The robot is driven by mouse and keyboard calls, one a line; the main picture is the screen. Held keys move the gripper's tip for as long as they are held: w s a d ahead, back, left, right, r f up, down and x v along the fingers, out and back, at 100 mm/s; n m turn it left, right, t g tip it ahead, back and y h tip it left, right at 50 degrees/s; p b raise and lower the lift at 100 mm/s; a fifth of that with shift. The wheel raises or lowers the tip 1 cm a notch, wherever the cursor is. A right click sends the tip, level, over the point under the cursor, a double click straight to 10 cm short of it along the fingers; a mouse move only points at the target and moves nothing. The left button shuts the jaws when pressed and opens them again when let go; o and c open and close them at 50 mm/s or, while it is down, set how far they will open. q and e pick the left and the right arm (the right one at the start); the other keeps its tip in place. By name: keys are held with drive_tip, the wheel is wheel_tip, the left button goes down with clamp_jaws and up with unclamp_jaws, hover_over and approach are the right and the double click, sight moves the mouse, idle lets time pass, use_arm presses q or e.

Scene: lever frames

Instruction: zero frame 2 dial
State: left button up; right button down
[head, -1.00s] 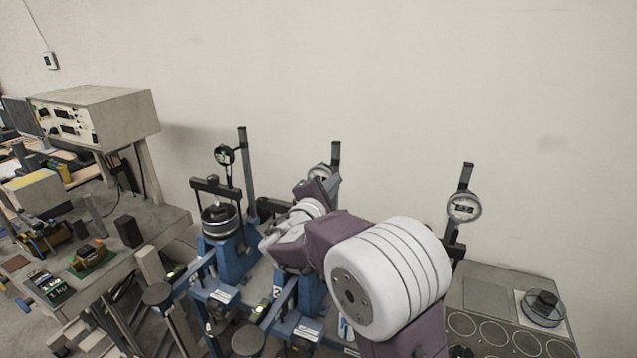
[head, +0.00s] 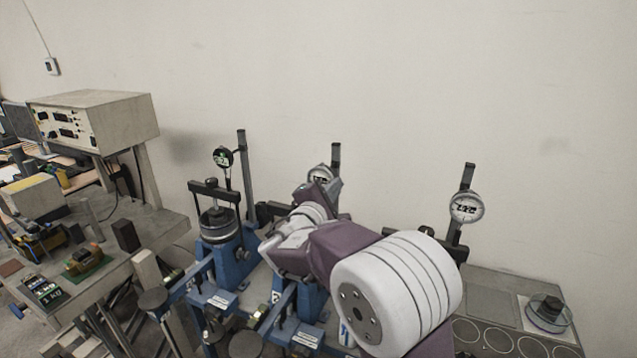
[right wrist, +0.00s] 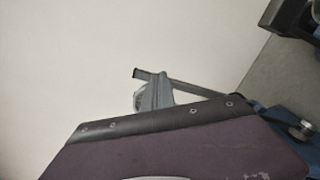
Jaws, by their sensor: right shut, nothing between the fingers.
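Three blue lever frames stand in a row, each with a dial on a dark post. The left dial (head: 222,157) is a dark digital one. The middle dial (head: 320,174), which I take for frame 2's, is round with a pale face, partly hidden by my right gripper. The right dial (head: 466,207) is round and pale. My right gripper (head: 325,188) is shut and empty, right at the middle dial; I cannot tell if it touches. In the right wrist view the grey fingers (right wrist: 158,92) cover most of a round dial (right wrist: 138,98). My left gripper is not in view.
My right arm hides much of the middle and right frames. A bench (head: 160,222) with a beige instrument box (head: 115,122) stands at the left. A grey surface (head: 490,290) with a round clear dish (head: 548,316) is at the right. The wall behind is bare.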

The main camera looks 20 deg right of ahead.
idle(0.4)
drive_tip(key=b+v, duration=0.3)
drive_tip(key=v, duration=0.3)
drive_tip(key=shift+s+d, duration=0.2)
drive_tip(key=shift+s, duration=0.05)
drive_tip(key=n+p, duration=0.6)
drive_tip(key=p, duration=0.2)
approach(325, 169)
drive_tip(key=shift+d+r, duration=0.7)
drive_tip(key=x, duration=0.5)
drive_tip(key=shift+f, duration=0.15)
drive_tip(key=shift+x, duration=0.75)
